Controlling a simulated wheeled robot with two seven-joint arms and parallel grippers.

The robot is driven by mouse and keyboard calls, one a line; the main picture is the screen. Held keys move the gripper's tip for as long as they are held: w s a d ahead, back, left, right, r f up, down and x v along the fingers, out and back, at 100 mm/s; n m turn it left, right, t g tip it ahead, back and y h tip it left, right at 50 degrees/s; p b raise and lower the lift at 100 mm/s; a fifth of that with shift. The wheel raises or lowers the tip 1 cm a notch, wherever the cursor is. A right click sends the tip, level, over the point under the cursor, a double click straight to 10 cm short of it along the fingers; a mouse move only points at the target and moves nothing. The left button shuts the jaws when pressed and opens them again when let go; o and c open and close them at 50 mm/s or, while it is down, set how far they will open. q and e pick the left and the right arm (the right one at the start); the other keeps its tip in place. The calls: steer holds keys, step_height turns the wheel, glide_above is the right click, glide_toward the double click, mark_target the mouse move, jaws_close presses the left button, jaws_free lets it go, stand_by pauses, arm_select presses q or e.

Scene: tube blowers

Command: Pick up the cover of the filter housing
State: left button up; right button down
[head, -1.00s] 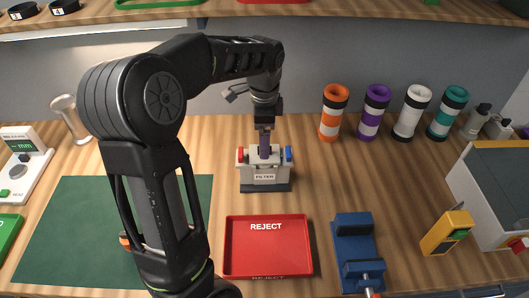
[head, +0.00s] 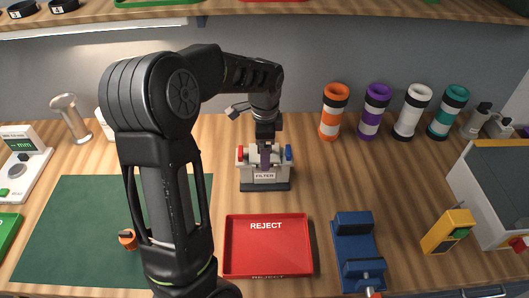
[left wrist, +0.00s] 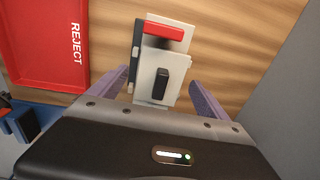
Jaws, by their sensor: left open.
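The filter housing (head: 264,176) stands on the wooden table behind the red tray, with a FILTER label on its front and red and blue parts at its sides. Its light grey cover (left wrist: 150,65) with a black handle (left wrist: 160,84) shows in the left wrist view, beside a red bar (left wrist: 164,32). My left gripper (head: 265,160) is right over the housing, pointing down. In the left wrist view its purple fingers (left wrist: 158,88) are open on either side of the cover, with the handle between them. I cannot tell whether they touch it. My right gripper is not in view.
The red reject tray (head: 230,268) lies in front of the housing, with a blue fixture (head: 353,232) to its right. A green mat (head: 65,230) lies left. Several banded tubes (head: 333,112) stand at the back right. A shelf (head: 300,14) runs overhead.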

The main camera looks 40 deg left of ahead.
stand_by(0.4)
arm_select(q)
steer(key=c, duration=1.5)
steer(key=shift+c, duration=0.2)
step_height(320, 180, up, 10)
steer(key=shift+r, duration=0.1)
